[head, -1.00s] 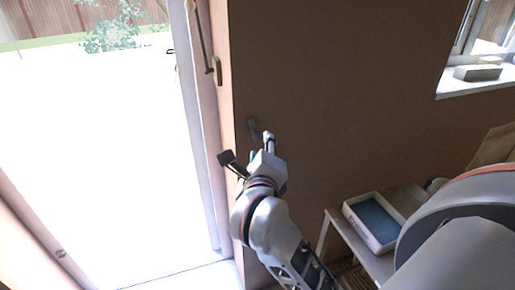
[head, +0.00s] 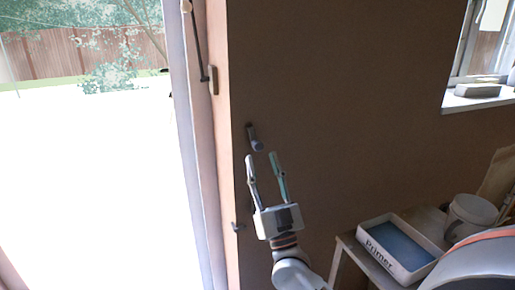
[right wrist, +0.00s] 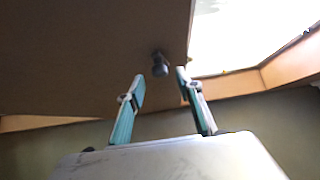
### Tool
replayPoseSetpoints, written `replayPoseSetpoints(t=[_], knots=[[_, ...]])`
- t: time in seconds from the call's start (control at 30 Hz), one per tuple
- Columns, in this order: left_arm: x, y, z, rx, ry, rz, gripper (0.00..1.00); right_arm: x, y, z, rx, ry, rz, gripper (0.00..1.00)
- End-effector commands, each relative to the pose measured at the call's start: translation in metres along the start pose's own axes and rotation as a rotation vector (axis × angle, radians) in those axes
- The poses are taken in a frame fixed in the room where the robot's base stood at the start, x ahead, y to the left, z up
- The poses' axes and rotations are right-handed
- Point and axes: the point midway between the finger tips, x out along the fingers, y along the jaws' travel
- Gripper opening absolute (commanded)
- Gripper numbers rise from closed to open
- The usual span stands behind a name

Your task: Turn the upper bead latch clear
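A dark grey latch (head: 254,137) with a short rounded turn-piece sits on the brown wall close to its left corner, tilted slightly from upright. I take it for the upper bead latch. A smaller dark fitting (head: 238,226) is lower down at the corner. My right gripper (head: 261,162) is open and empty just below the upper latch, fingers pointing up at it and apart from it. In the right wrist view the latch (right wrist: 160,64) shows beyond and between the two teal-sided fingertips (right wrist: 159,83). My left gripper is not in view.
A lever with a rod (head: 213,80) is on the door frame, left of the corner. A tray marked Primer (head: 366,241) and a pale pot (head: 470,215) stand on a bench at the lower right. The bright doorway is at the left, a window sill (head: 480,101) upper right.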

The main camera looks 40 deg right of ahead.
Motion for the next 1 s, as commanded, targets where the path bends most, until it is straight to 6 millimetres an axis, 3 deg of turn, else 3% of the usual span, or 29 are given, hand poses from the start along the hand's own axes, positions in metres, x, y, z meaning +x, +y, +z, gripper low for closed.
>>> replayPoseSetpoints(t=[0.1, 0.3, 0.7, 0.87, 1.0], knots=[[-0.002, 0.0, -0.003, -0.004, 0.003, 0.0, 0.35, 0.022, 0.0, -0.003, 0.003, 0.005, 0.002, 0.35], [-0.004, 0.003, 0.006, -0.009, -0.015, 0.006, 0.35, 0.046, 0.0, -0.001, 0.002, 0.003, 0.002, 0.35], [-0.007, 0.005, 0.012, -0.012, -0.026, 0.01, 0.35, 0.053, 0.0, 0.0, 0.004, 0.0, 0.002, 0.35], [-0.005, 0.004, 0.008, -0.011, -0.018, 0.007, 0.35, 0.053, 0.0, 0.0, 0.004, 0.0, 0.002, 0.0], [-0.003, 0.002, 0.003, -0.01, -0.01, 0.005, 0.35, 0.053, 0.0, 0.0, 0.005, 0.0, 0.003, 0.0]])
